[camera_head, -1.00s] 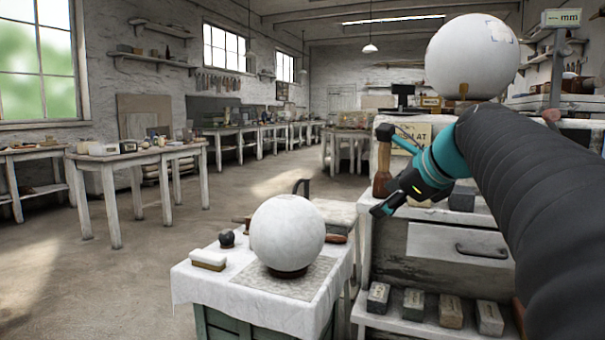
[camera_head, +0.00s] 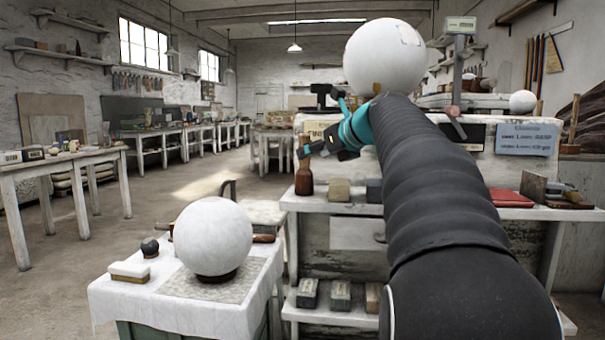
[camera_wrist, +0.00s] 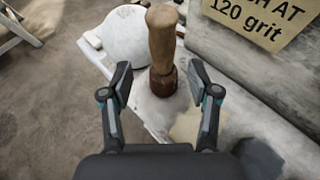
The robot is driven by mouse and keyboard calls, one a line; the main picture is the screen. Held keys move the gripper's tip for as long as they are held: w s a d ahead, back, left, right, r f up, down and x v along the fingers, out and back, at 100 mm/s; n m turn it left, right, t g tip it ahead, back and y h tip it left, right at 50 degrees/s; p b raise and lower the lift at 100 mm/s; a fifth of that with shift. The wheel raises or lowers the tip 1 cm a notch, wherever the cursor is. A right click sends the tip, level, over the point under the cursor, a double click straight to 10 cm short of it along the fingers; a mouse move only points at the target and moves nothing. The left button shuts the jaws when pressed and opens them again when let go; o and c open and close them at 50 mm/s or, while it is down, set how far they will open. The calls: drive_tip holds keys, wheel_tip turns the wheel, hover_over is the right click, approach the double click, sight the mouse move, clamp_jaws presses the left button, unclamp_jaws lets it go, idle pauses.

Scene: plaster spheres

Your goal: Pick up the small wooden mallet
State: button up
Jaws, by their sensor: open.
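The small wooden mallet (camera_wrist: 163,45) stands upright, with its pale handle up and its darker brown head down on a ledge. In the wrist view it stands ahead of my gripper (camera_wrist: 160,76), in line with the gap between the fingers and touching neither. My gripper is open and empty. In the head view the mallet's brown head (camera_head: 304,182) shows at the left end of the bench ledge. My gripper (camera_head: 320,127) is just above and right of it there, and hides the handle's upper part.
A large white sphere (camera_head: 213,236) sits on a cloth-covered table (camera_head: 105,295) at lower left, with a brush (camera_head: 130,271). Another sphere (camera_head: 384,56) stands above my arm. A "120 grit" sign (camera_wrist: 262,20) is at right.

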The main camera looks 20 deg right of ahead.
sight(304, 169)
drive_tip(key=shift+x, duration=2.9)
drive_tip(key=shift+d+f, duration=0.1)
drive_tip(key=shift+d, duration=0.05)
drive_tip(key=shift+c, duration=0.3)
clamp_jaws()
